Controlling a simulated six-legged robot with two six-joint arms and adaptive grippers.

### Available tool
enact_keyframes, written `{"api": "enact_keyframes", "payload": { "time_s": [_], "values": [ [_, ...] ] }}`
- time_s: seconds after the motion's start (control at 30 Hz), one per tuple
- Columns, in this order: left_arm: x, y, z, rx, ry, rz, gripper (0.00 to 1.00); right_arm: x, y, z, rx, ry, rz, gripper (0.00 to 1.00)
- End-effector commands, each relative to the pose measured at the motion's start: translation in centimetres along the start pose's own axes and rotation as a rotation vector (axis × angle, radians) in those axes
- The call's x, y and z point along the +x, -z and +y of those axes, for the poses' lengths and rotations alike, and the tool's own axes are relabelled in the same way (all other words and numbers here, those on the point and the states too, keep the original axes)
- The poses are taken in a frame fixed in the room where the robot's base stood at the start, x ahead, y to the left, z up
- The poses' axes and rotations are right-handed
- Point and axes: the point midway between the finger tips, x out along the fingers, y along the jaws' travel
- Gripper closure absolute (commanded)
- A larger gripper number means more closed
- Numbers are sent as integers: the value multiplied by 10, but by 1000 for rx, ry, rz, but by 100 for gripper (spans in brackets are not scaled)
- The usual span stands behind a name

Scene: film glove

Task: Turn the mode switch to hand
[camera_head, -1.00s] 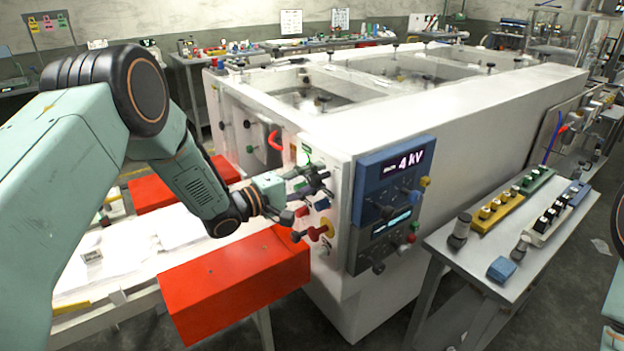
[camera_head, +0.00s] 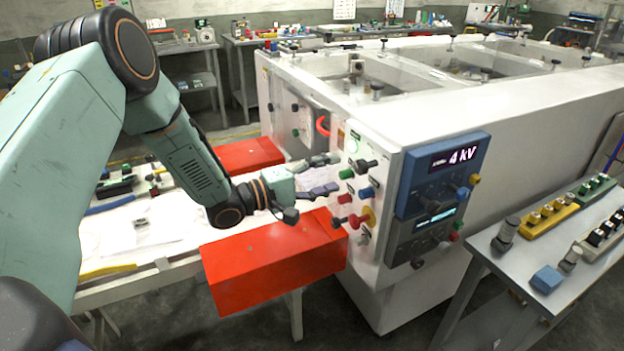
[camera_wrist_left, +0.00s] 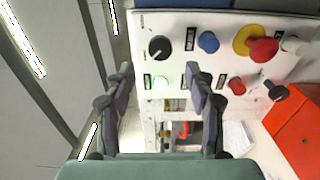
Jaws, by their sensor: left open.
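The control panel (camera_head: 385,200) is on the near end of the white machine. A black knob (camera_head: 366,163) sits high on it; in the wrist view this knob (camera_wrist_left: 159,47) has a small white pointer mark. A second black handle (camera_wrist_left: 277,92) sits lower on the panel. Labels are too small to read, so I cannot tell which is the mode switch. My left gripper (camera_head: 328,174) is open and empty, just left of the panel and apart from the knob.
Close by are a blue button (camera_wrist_left: 208,41), a red button (camera_wrist_left: 237,86) and a red knob on a yellow disc (camera_wrist_left: 262,48). A red block (camera_head: 270,268) lies below my gripper. A side table (camera_head: 500,262) with switch boxes stands at right.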

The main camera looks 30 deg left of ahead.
Motion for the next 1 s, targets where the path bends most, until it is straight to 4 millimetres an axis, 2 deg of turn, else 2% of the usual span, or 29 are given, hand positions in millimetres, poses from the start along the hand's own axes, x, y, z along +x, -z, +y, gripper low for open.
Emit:
{"api": "enact_keyframes", "payload": {
  "time_s": [0.1,0.33,1.0],
  "values": [
    [-18,1,1,-2,-3,3,45,0,0,0,0,0,0,60],
    [-36,0,0,0,-2,1,45,0,0,0,0,0,0,60],
    [-40,-1,0,22,-1,-2,45,0,0,0,0,0,0,60]
  ]
}}
